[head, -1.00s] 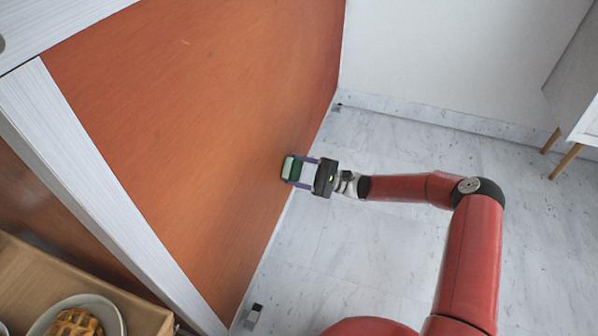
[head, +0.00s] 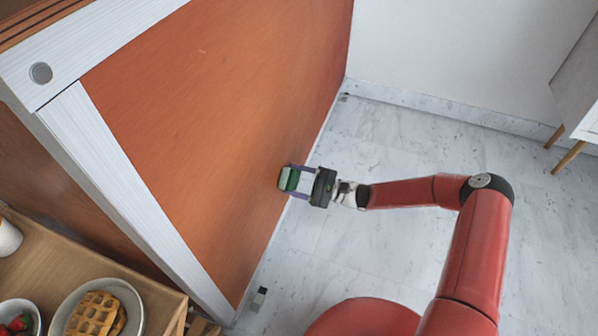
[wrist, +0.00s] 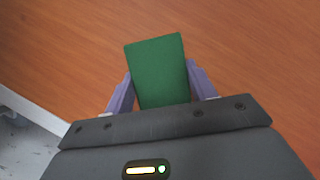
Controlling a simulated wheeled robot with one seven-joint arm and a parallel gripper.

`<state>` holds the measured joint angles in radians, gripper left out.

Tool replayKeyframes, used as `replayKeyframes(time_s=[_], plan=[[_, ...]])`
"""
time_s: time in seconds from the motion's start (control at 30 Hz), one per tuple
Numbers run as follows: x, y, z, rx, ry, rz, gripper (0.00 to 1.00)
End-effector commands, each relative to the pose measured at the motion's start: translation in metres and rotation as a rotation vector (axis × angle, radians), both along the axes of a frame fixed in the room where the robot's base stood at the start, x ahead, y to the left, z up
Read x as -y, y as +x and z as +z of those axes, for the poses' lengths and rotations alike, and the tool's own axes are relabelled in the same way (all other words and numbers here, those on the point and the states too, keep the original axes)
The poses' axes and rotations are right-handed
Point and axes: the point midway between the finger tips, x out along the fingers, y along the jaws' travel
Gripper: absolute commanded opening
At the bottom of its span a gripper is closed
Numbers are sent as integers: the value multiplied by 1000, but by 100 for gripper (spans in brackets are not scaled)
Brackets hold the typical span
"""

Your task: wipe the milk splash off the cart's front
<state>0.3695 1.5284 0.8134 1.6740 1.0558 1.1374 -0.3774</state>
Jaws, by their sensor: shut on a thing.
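My gripper (head: 291,180) is shut on a green block-like wiper (head: 293,179) with a paler face toward the panel. In the wrist view the green wiper (wrist: 158,72) sits between the two purple fingers, tilted slightly. The cart's front (head: 200,110) is a large orange-brown wood panel with pale metal edging. The wiper is at the panel's lower right part, touching or very close to it; I cannot tell which. I see no clear milk splash on the panel. A tiny pale mark (head: 203,51) shows high on it. The area behind the wiper is hidden.
At lower left a wooden surface (head: 150,292) holds a plate of waffles (head: 96,314), a bowl of strawberries (head: 18,322) and a white cup (head: 8,238). A white cabinet (head: 583,85) stands at upper right. The marble floor (head: 400,140) is open beside the cart.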

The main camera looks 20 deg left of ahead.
Motion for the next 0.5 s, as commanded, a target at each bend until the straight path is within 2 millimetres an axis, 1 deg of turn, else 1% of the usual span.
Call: replayKeyframes(time_s=[0.03,0.1,0.33,0.43,0.5], plan=[[-1,-4,1,-1,1,4,34],[-2,-5,0,-1,1,4,34],[-1,-5,0,-1,0,5,34],[3,-5,0,0,0,3,34],[10,-4,0,-1,0,2,34]])
